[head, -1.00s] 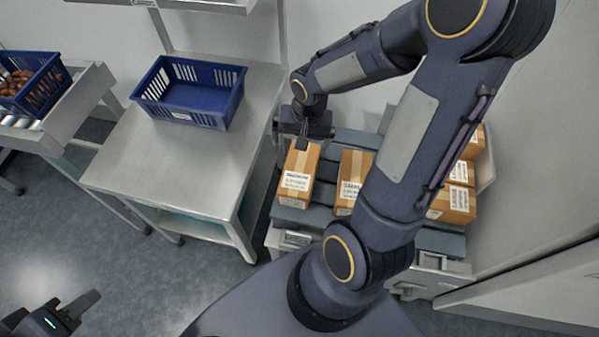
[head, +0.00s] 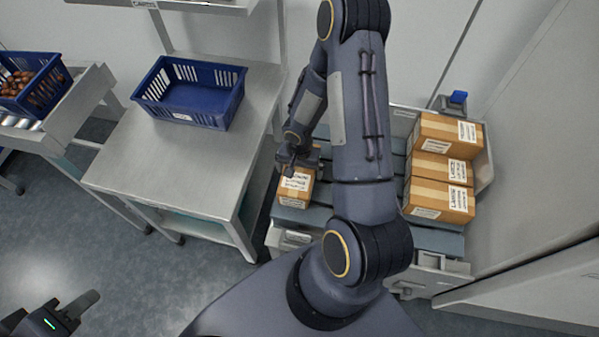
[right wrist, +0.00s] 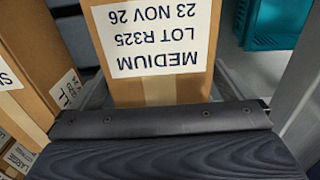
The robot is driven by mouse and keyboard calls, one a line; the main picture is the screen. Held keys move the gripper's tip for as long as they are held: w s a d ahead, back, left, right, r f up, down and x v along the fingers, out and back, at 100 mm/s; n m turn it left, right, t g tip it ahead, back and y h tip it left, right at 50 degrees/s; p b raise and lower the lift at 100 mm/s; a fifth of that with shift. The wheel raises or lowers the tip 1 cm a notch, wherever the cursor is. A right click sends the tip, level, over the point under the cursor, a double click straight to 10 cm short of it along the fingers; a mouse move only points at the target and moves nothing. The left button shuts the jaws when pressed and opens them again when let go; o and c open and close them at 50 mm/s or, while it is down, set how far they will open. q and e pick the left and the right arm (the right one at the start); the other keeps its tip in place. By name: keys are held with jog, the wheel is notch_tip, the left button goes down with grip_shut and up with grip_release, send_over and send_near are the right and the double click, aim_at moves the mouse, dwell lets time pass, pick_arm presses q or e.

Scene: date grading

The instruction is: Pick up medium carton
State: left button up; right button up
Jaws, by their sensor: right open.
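The medium carton (right wrist: 155,50) is brown with a white label that reads MEDIUM, upside down in the right wrist view. In the head view a brown carton (head: 294,198) stands at the left end of the grey slatted rack, its top partly covered by my right gripper (head: 298,160). My right gripper is open at the carton's top. In the right wrist view a dark gripper part (right wrist: 160,122) crosses in front of the carton's lower edge; I cannot tell whether it touches. My left gripper (head: 68,314) is at the bottom left, away from the cartons, only partly in view.
Several brown cartons (head: 440,168) stand at the rack's right end. My right arm covers the rack's middle. A blue crate (head: 190,95) sits on the steel table (head: 170,165) to the left. A crate of dates (head: 45,88) is at far left. In the right wrist view, another carton (right wrist: 30,60) is close on the left.

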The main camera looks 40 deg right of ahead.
jog(key=shift+f, duration=0.45)
jog(key=c, duration=1.3)
jog(key=shift+r, duration=0.1)
